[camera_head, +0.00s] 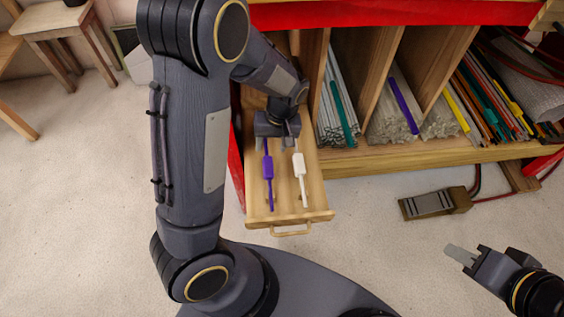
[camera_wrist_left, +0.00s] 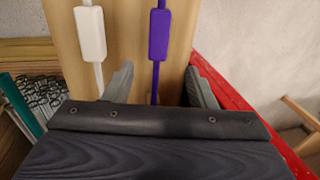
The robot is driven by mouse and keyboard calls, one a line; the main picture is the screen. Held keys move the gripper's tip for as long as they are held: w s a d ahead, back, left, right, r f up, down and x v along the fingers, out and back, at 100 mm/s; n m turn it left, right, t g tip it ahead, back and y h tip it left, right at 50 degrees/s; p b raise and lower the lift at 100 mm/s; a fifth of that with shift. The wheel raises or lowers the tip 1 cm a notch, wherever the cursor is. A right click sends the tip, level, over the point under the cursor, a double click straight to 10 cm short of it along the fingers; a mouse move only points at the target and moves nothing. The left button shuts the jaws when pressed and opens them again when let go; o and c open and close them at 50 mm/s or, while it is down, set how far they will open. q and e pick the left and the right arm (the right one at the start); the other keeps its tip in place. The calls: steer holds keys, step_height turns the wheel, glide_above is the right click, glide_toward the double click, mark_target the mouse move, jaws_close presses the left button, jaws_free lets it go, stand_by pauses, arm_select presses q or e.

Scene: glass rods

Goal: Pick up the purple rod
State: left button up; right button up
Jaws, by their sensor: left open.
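The purple rod (camera_head: 267,168) lies in the open wooden drawer (camera_head: 316,196), with a thicker block along its thin shaft. It also shows in the left wrist view (camera_wrist_left: 159,35). A similar white rod (camera_head: 300,165) lies beside it to the right in the head view. My left gripper (camera_head: 273,142) is over the drawer at the far part of the rods. In the left wrist view its fingers (camera_wrist_left: 160,72) are apart, with the purple shaft between them in the picture; its gap from the rod is unclear. My right gripper (camera_head: 462,256) is at the lower right, away from the drawer.
Shelf compartments (camera_head: 372,75) right of the drawer hold bundles of glass rods, with a teal rod (camera_head: 344,112) and another purple rod (camera_head: 403,100). A pedal-like box (camera_head: 435,203) lies on the floor. A wooden stool (camera_head: 55,22) stands at the upper left.

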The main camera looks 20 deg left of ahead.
mark_target(268, 160)
arm_select(q)
steer(key=f, duration=0.2)
steer(key=shift+s+a+f+b, duration=0.2)
steer(key=shift+f+b, duration=0.2)
steer(key=f, duration=0.1)
steer(key=f+b, duration=0.1)
steer(key=f, duration=0.1)
steer(key=f+b, duration=0.1)
steer(key=shift+s+a+f, duration=0.1)
steer(key=shift+a+f, duration=0.25)
steer(key=c, duration=1.1)
steer(key=shift+r, duration=0.15)
